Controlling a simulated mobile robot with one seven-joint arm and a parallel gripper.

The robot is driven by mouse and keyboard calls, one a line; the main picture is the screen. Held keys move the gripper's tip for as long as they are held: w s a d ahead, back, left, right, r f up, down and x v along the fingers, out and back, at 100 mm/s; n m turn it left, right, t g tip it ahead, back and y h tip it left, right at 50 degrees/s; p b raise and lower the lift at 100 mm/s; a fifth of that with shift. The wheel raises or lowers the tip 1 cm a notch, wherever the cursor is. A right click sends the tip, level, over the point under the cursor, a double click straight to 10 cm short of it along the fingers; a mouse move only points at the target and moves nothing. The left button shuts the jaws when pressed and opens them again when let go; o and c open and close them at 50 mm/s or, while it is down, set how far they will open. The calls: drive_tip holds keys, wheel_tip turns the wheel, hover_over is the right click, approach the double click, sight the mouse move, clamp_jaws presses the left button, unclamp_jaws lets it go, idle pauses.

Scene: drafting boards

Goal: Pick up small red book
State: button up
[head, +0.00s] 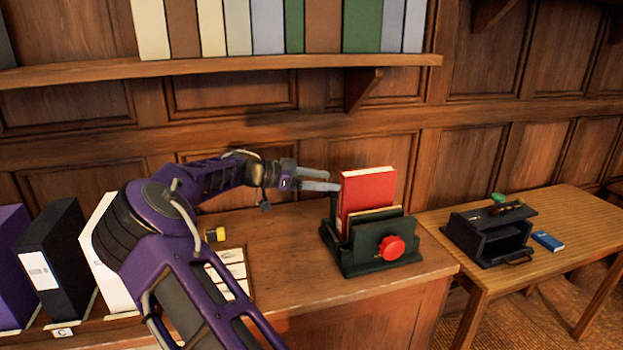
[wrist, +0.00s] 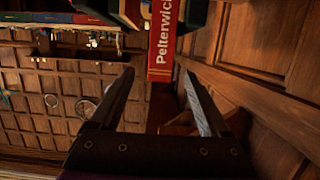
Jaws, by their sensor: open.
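The red book (head: 368,195) stands upright in a dark green holder (head: 415,258), behind a tan-edged item (head: 375,218). My gripper (head: 332,180) is open, with its two fingers pointing right at the book's left edge. In the wrist view, the book's red spine (wrist: 160,45), lettered "Pelterwick", faces my gripper (wrist: 158,76) and lies between the lines of the two fingers, just past their tips. Nothing is held. I cannot tell whether a fingertip touches the book. The book's lower part is hidden by the holder.
A shelf of books (head: 250,65) runs above. Binders (head: 55,250) stand at the left. A side table (head: 560,205) at the right bears a black box (head: 480,245) and a small blue book (head: 547,241).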

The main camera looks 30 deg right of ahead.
sight(353, 183)
drive_tip(key=b+x, duration=0.2)
drive_tip(key=x, duration=0.5)
drive_tip(key=shift+f, duration=0.15)
drive_tip(key=shift+s+d+b, duration=0.15)
drive_tip(key=shift+d+b, duration=0.35)
drive_tip(key=shift+d, duration=0.1)
clamp_jaws()
idle(0.3)
drive_tip(key=shift+s, duration=0.1)
